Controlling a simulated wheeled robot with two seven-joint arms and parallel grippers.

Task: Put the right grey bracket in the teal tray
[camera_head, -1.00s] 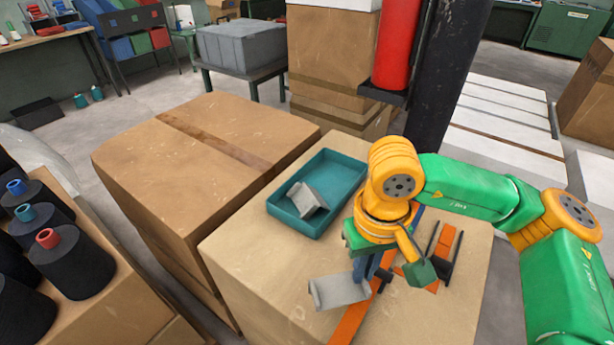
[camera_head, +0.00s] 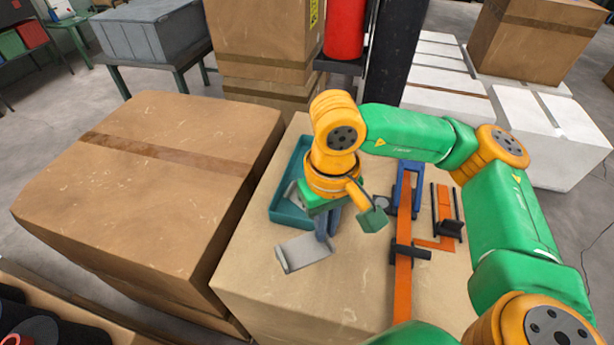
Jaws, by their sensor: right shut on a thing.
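My right gripper (camera_head: 328,225) points down over the brown box top and is shut on a grey bracket (camera_head: 304,252). This bracket sticks out to the left of the fingers, just in front of the teal tray (camera_head: 288,219) in the picture. I cannot tell how high it is above the box. Another grey bracket (camera_head: 291,196) lies inside the tray, mostly hidden by my gripper. My right arm also covers the tray's right part. My left gripper is not in view.
An orange strip with a blue end and a black clamp (camera_head: 403,270) lies right of the gripper. A smaller orange and black fixture (camera_head: 446,215) lies further right. A large cardboard box (camera_head: 150,190) stands to the left. A red cylinder (camera_head: 344,28) and dark post stand behind.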

